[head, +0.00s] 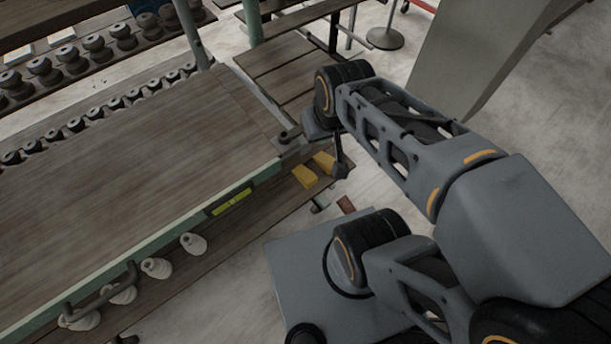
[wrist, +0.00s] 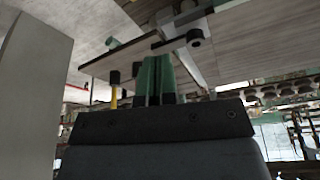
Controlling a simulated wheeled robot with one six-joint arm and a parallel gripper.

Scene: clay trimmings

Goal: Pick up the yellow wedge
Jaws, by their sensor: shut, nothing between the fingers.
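Two yellow blocks lie close together on the narrow wooden ledge at the bench's right end in the head view. The nearer yellow block (head: 304,176) looks wedge-like, and the other yellow block (head: 324,161) lies just to its right. At this size I cannot tell their exact shapes. My gripper (head: 341,171) is just right of them, close to the ledge's end, shut and empty. Its shut fingers also show in the wrist view (wrist: 157,78), where I make out no wedge clearly.
The wooden bench top (head: 130,160) fills the left, with a yellow-green level (head: 232,201) on its front edge. Several pale clay pieces (head: 193,243) sit on the lower ledge. Dark knobbed weights line the rack behind. A grey slanted panel (head: 480,50) stands back right.

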